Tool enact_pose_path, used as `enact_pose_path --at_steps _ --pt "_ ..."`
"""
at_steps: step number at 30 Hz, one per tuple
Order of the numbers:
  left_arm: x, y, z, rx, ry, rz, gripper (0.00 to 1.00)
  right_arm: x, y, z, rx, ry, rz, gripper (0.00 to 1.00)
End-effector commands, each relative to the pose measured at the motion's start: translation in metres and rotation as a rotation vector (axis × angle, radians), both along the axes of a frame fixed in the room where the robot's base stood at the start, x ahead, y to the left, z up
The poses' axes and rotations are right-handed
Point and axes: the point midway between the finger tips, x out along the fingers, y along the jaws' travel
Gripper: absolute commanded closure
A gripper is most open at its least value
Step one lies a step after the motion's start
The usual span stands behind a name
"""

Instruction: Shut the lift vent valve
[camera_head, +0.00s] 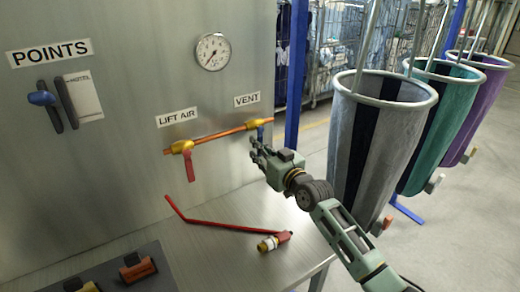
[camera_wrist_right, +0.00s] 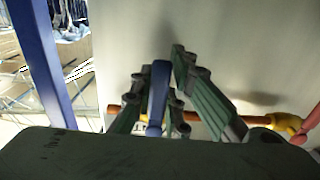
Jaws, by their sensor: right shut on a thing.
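The vent valve with its blue lever (camera_head: 260,132) sits at the right end of a copper pipe (camera_head: 222,133) on the steel panel, under the VENT label (camera_head: 247,99). My right gripper (camera_head: 259,148) is at this lever. In the right wrist view the blue lever (camera_wrist_right: 158,88) stands between my two green fingers (camera_wrist_right: 160,95), which are shut on it. The lever lies crosswise to the pipe. In the head view my fingers hide its lower part. My left gripper is not in view.
The yellow lift air valve with a hanging red lever (camera_head: 188,165) is left of the vent. A red hose (camera_head: 218,225) with a brass fitting (camera_head: 267,244) lies on the steel bench (camera_head: 195,248). Sling bags (camera_head: 375,130) hang close right of my arm.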

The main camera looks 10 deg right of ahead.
Motion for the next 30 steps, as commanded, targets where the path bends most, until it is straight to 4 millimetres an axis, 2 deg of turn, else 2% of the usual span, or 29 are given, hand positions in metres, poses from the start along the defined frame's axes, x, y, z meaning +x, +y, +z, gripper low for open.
enact_pose_path --at_steps 3,4,10,22,26,30 --pt "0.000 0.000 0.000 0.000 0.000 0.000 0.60 -0.001 0.001 -0.002 0.010 0.007 0.002 1.00" --pt "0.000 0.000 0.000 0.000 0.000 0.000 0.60 0.000 0.001 -0.002 0.010 0.007 0.003 0.84" --pt "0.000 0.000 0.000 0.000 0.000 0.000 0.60 0.000 0.001 -0.001 0.007 0.005 0.002 0.67" --pt "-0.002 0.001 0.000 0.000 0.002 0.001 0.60 -0.004 -0.001 -0.001 0.003 0.002 0.001 0.66" --pt "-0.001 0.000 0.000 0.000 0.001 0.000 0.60 -0.018 -0.006 -0.002 0.004 0.005 0.002 0.66" --pt "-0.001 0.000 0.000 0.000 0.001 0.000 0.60 -0.043 -0.015 -0.003 0.003 0.004 0.001 0.66"
